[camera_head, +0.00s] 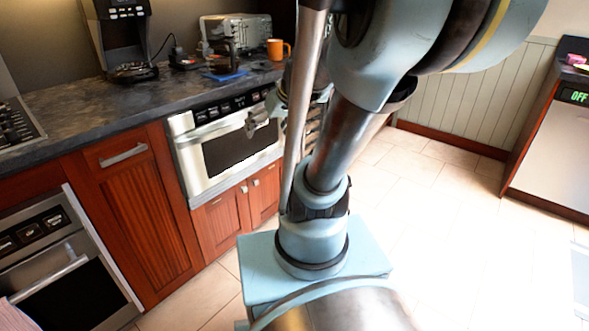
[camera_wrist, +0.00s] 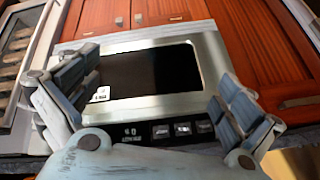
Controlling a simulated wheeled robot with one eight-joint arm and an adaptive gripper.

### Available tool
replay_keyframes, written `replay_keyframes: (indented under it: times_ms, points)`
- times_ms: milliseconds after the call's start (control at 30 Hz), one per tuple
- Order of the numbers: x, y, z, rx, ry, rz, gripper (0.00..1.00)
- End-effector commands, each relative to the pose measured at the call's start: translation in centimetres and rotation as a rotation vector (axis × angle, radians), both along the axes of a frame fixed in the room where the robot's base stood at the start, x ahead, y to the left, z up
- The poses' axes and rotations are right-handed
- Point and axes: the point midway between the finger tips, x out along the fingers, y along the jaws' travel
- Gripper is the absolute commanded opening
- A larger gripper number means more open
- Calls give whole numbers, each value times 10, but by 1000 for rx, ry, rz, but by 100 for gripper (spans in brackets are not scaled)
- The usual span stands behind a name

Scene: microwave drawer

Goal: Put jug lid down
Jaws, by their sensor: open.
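I cannot make out a jug lid in either view. My gripper (camera_wrist: 155,95) is open in the wrist view, with its two padded fingers spread wide and nothing between them. Behind it is the front of the microwave drawer (camera_wrist: 205,55). In the head view my gripper (camera_head: 262,117) is partly hidden by my arm and hangs in front of the microwave drawer (camera_head: 206,172), just below the counter edge. A dark jug-like vessel (camera_head: 221,54) stands on the counter by a blue cloth (camera_head: 228,75); whether it has a lid is too small to tell.
The dark counter (camera_head: 75,105) also holds a coffee machine (camera_head: 124,40), a toaster (camera_head: 222,28) and an orange mug (camera_head: 277,48). An oven (camera_head: 50,255) is at the lower left. Wooden cabinets (camera_head: 140,220) line the front. The tiled floor (camera_head: 440,220) at right is clear.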

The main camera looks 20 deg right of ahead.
Motion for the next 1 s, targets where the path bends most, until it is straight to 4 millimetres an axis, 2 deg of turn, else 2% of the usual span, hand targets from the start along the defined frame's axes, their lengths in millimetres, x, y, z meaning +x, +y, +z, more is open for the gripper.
replay_keyframes:
  times_ms: [33,200,400,600,1000]
  points:
    - [-19,-3,-9,-27,37,-16,100]
    - [-75,-23,-39,-127,164,-110,100]
    - [-120,-48,-62,-231,255,-217,100]
    - [-136,-57,-70,-277,284,-264,100]
    - [-137,-57,-70,-277,286,-269,100]
